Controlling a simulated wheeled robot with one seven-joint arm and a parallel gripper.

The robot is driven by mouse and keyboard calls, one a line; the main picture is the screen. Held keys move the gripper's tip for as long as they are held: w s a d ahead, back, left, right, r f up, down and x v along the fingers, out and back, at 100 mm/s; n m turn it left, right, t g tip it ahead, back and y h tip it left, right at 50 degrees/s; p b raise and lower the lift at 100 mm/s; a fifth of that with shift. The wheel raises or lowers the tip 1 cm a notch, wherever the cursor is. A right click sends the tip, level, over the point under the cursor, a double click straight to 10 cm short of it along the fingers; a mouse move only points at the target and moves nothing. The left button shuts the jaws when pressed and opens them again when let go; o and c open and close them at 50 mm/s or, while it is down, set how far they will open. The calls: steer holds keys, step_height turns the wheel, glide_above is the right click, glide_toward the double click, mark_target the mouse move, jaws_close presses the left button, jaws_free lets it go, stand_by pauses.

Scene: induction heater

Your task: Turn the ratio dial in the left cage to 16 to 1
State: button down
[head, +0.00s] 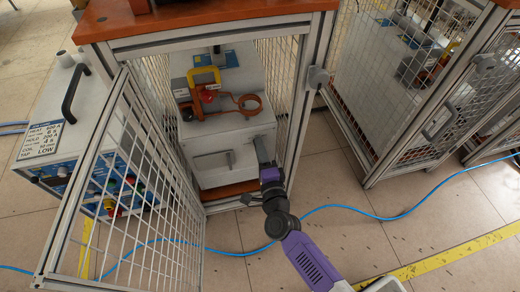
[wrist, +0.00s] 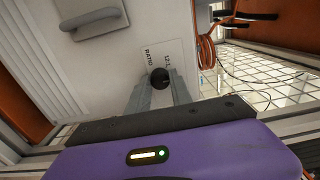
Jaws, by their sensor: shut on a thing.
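The left cage (head: 311,90) stands with its mesh door (head: 130,200) swung open toward the left. Inside is a white cabinet (head: 228,130) with a handle on its front. In the wrist view the ratio dial (wrist: 160,76), a small round black knob, sits on the white face below a label (wrist: 159,56) reading RATIO and what looks like 12:1. My gripper (wrist: 162,84) is shut on the dial, one grey finger on each side. In the head view my gripper (head: 262,150) reaches into the cage at the cabinet's right front, and the dial is hidden there.
A yellow clamp (head: 206,77) and a copper coil (head: 248,104) are on top of the cabinet. A control box (head: 60,130) stands left of the cage. A blue cable (head: 370,210) crosses the floor.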

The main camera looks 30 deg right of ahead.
steer(key=shift+s+f, duration=0.1)
steer(key=c, duration=1.1)
jaws_free()
steer(key=shift+c, duration=0.2)
steer(key=p+v, duration=0.2)
steer(key=v, duration=0.5)
steer(key=shift+s, duration=0.35)
